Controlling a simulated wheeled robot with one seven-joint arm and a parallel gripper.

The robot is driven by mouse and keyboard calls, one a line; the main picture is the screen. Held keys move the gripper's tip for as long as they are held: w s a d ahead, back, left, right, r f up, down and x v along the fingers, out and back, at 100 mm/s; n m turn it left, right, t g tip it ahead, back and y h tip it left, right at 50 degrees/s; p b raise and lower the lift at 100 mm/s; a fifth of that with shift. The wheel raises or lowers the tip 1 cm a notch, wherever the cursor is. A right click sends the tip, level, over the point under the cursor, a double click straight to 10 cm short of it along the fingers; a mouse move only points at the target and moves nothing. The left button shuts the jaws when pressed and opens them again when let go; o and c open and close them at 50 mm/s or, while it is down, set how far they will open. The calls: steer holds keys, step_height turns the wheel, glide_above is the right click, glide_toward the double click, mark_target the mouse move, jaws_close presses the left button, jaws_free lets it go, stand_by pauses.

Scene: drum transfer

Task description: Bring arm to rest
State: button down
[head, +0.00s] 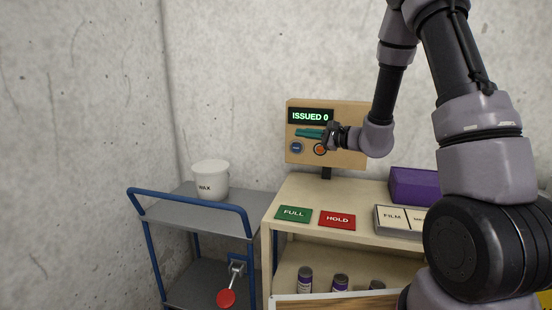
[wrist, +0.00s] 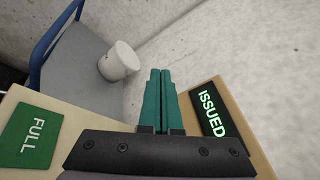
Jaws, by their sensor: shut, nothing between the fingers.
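My gripper (wrist: 160,72) is shut with nothing between its teal fingers, which lie side by side in the wrist view. In the head view my gripper (head: 300,133) is in front of the tan panel (head: 350,113), with its fingers pointing left. The panel carries a display (head: 310,116) reading "ISSUED 0", which also shows in the wrist view (wrist: 211,113). A blue button (head: 296,148) and an orange button (head: 320,149) sit below the fingers in the picture. I cannot tell whether the fingers touch the panel.
A cart (head: 150,211) with a blue rail holds a white "WAX" drum (head: 211,180). A red-ended lever (head: 227,297) hangs at its side. The tan bench (head: 315,187) bears a green FULL plate (head: 293,214), a red HOLD plate (head: 337,220) and a purple box (head: 413,186). Bottles stand below.

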steer(key=s+a+r+n+g+h, duration=0.1)
steer(key=s+r+n+g, duration=0.35)
steer(key=s, duration=0.45)
steer(key=s+a+r+n+g, duration=0.1)
steer(key=s+r+n+g, duration=0.4)
steer(key=s, duration=0.5)
steer(key=s+d+r+n+t+h, duration=0.1)
steer(key=s+d+r+t+h, duration=0.1)
steer(key=s+d+h, duration=0.3)
steer(key=s+d+r+n+t+h, duration=0.1)
steer(key=s+d+r+t+h, duration=0.1)
steer(key=s+d+h, duration=0.3)
steer(key=s+d+t, duration=0.1)
steer(key=d, duration=0.3)
steer(key=shift+s+d+r+t, duration=0.35)
steer(key=shift+s, duration=0.05)
